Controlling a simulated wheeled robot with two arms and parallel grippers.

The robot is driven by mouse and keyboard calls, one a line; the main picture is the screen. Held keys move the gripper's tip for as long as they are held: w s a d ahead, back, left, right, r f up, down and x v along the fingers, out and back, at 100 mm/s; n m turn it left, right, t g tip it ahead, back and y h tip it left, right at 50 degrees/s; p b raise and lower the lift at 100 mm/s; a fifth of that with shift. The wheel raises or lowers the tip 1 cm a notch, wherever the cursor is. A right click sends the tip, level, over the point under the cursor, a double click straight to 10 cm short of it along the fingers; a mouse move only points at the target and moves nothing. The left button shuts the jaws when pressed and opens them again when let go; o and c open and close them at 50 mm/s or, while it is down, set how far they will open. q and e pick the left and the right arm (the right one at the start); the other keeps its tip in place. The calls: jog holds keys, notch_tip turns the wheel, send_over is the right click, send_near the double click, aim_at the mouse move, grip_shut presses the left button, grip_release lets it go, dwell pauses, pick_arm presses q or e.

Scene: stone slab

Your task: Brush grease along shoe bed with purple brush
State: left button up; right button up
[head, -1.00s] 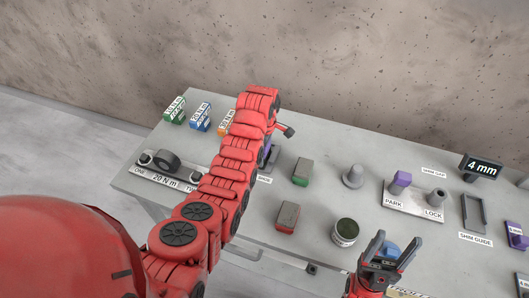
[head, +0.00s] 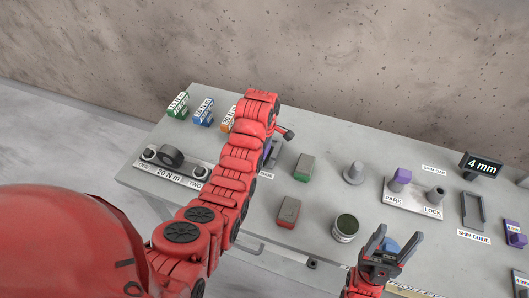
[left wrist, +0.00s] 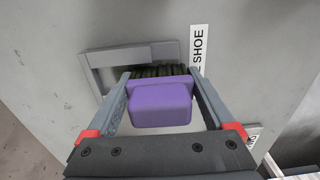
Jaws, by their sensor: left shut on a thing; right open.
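My left gripper (left wrist: 160,76) is shut on the purple brush (left wrist: 160,103), gripping it from both sides in the left wrist view. Its dark bristles (left wrist: 160,71) face away from me, at the lower edge of a grey frame-like shoe bed (left wrist: 97,73). I cannot tell whether they touch it. A label ending in "SHOE" (left wrist: 199,50) lies beside it. In the head view my red left arm hides most of the brush and bed. A tin with a dark green top (head: 345,227) stands on the slab. My right gripper (head: 399,234) is open and empty at the front edge.
Red-and-grey (head: 288,211) and green-and-grey (head: 304,167) blocks, a grey cone-like peg (head: 354,173) and a PARK/LOCK plate (head: 411,203) stand right of my left arm. A torque fixture (head: 170,172) is to its left.

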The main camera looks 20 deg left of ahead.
pick_arm(q)
jog(key=shift+w+f+b, duration=0.15)
jog(key=shift+w+b, duration=0.5)
jog(key=shift+b, duration=0.1)
jog(key=shift+w+b, duration=0.4)
jog(key=shift+w, duration=0.15)
jog(key=shift+s, duration=0.15)
jog(key=shift+s+p, duration=0.65)
jog(key=shift+s, duration=0.45)
